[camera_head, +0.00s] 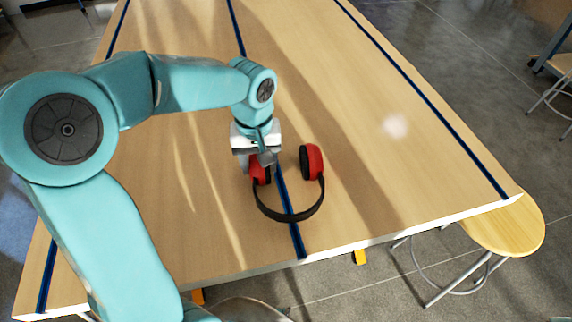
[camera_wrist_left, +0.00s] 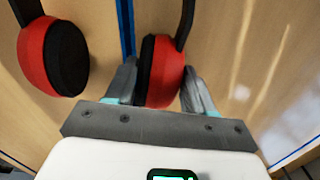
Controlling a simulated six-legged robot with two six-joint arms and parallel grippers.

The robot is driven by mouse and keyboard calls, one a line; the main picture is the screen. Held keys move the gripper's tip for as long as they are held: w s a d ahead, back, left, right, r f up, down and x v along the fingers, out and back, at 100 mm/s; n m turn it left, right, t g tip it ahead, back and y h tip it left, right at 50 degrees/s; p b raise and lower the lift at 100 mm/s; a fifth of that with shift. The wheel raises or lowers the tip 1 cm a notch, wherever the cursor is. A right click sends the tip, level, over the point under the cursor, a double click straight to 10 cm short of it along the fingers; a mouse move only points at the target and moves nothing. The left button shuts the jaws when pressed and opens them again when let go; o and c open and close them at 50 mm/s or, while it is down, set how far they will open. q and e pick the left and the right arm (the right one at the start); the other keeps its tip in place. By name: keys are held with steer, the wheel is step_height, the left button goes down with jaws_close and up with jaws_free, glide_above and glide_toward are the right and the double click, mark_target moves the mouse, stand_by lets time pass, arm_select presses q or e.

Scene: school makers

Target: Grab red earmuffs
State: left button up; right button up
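The red earmuffs (camera_head: 312,162), with red cups, black pads and a black headband, lie on the wooden table across a dark blue stripe. The headband curves toward the table's near edge. My left gripper (camera_head: 262,160) is at the left cup, which it partly covers in the head view. In the left wrist view that red cup (camera_wrist_left: 167,72) sits between the two fingers of my left gripper (camera_wrist_left: 158,85). They press close on both sides and appear shut on it. The other cup is free, to the left in that view. My right gripper is not in view.
The wooden table (camera_head: 370,160) is otherwise bare, with blue stripes running along it and free room around the earmuffs. A round wooden stool (camera_head: 508,228) stands by its near right corner. Another stool (camera_head: 561,66) stands farther off at the right.

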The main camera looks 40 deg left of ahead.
arm_select(q)
steer(key=shift+w, duration=0.1)
steer(key=c, duration=0.5)
